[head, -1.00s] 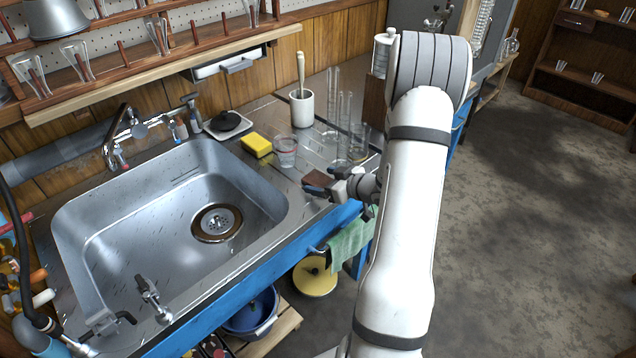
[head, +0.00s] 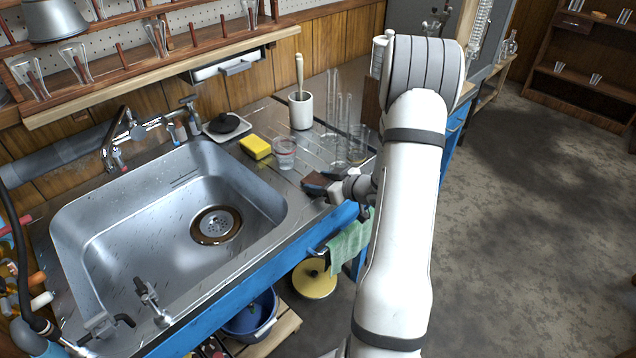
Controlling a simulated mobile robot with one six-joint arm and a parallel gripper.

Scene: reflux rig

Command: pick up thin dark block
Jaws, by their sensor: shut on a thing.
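The thin dark block (head: 315,181) is reddish brown and sits at the counter's front edge, right of the sink. My gripper (head: 318,187) is shut on it, with the dark jaws at its sides. I cannot tell whether the block touches the counter or is slightly above it. My white arm comes in from the right and hides part of the counter behind it.
The steel sink (head: 110,262) lies left of the block. A beaker (head: 285,154), a yellow sponge (head: 256,147), a mortar with pestle (head: 301,110) and several glass cylinders (head: 341,150) stand close behind. A green cloth (head: 350,243) hangs below the counter edge.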

